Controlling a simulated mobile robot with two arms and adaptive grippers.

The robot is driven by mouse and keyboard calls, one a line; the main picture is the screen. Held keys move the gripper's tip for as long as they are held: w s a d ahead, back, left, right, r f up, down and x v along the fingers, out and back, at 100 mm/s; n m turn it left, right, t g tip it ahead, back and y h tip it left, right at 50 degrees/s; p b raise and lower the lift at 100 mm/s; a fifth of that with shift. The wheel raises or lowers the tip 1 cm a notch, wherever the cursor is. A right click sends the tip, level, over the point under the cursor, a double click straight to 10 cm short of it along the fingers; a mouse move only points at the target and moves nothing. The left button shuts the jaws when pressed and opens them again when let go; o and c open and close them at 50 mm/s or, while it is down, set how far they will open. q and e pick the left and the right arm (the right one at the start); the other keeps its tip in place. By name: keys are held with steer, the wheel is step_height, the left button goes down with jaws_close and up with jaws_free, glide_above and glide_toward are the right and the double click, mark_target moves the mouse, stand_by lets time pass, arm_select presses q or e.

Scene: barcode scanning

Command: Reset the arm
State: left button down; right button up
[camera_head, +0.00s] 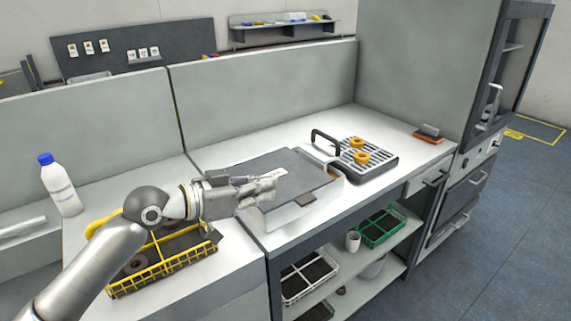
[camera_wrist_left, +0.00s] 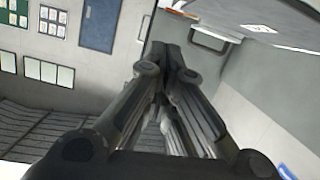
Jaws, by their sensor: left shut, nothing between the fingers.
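My left gripper (camera_head: 262,188) reaches in from the left in the head view, over the yellow basket's right side and the front of a grey-topped box-like machine (camera_head: 290,172). Its fingers are shut and hold nothing. In the left wrist view the shut fingers (camera_wrist_left: 172,55) point up the picture, toward a wall with a blue door, with no object between them. My right gripper is in neither view.
A yellow wire basket (camera_head: 160,272) with dark round items stands under my left arm. A white bottle with a blue cap (camera_head: 60,186) is at the left. A black slatted tray (camera_head: 372,172) with orange rings is right of the machine. Grey partitions (camera_head: 270,95) line the counter's back.

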arm_select(q)
steer(key=s+a+f+n+g+y, duration=0.1)
steer(key=s+a+f+n+y, duration=0.15)
steer(key=s+f, duration=0.55)
steer(key=s+a+f+n+y, duration=0.1)
steer(key=s+f+y, duration=0.25)
steer(key=f, duration=0.85)
steer(key=s+a+f+n+g+y, duration=0.25)
steer(key=s+a+f, duration=0.4)
steer(key=s, duration=0.35)
steer(key=s+a+f+n+g+y, duration=0.2)
steer(key=s+a+f+y, duration=0.25)
steer(key=s+a, duration=0.35)
step_height(320, 180, down, 23)
steer(key=s+d, duration=0.2)
steer(key=s+a+f+g+p, duration=0.1)
steer(key=s+a+f+g, duration=0.1)
steer(key=s+f, duration=1.5)
steer(key=shift+s+a+f+m+h+p, duration=0.15)
steer(key=shift+s+a+m+h+p, duration=0.2)
steer(key=shift+s, duration=0.4)
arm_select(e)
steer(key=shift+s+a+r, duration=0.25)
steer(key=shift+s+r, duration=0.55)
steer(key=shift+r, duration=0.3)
arm_select(q)
steer(key=shift+w, duration=0.15)
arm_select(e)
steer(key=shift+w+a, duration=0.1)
